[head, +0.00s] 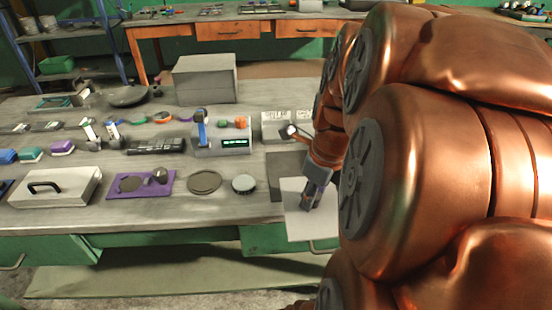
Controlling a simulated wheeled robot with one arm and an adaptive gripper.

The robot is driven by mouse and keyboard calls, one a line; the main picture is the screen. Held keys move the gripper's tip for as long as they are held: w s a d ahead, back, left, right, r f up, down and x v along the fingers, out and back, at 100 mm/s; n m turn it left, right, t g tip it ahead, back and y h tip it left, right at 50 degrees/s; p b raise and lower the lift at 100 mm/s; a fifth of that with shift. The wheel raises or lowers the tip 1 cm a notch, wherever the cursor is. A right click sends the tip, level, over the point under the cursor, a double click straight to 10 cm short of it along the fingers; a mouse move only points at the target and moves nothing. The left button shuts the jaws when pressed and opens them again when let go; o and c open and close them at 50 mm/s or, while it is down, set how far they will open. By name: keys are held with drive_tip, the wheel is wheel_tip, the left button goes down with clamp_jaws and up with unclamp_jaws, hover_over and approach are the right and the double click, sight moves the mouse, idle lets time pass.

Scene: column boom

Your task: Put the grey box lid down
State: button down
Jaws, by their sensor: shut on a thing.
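My gripper (308,205) points down at the right side of the workbench, in front of my copper arm. It is shut on a pale grey flat panel (320,226), which appears to be the grey box lid. The lid looks roughly level and overlaps the bench's front edge in the picture. I cannot tell how high it is above the bench. The fingertips hide the gripped part, and my arm is close to its right side. A dark grey flat patch (281,187) lies on the bench behind the lid.
A pale box with a black handle (70,190), a purple tray (116,190), a round disc (204,181) and a round tin (244,184) stand along the front. A device with a green display (220,143) and a grey box (206,82) are behind. My arm hides the right.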

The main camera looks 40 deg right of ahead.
drive_tip(key=w+d, duration=0.3)
drive_tip(key=w, duration=0.1)
drive_tip(key=w+d+f+p, duration=0.1)
drive_tip(key=w+d, duration=0.2)
drive_tip(key=w, duration=0.1)
drive_tip(key=w+d+p, duration=0.1)
drive_tip(key=w+d, duration=0.2)
drive_tip(key=w, duration=0.2)
drive_tip(key=shift+f, duration=0.2)
drive_tip(key=shift+w, duration=0.1)
drive_tip(key=shift+w+d, duration=0.1)
drive_tip(key=shift+w, duration=0.05)
drive_tip(key=shift+f+p, duration=0.65)
drive_tip(key=shift+f, duration=1.15)
drive_tip(key=shift+f, duration=0.15)
drive_tip(key=c, duration=0.8)
unclamp_jaws()
drive_tip(key=shift+c, duration=0.2)
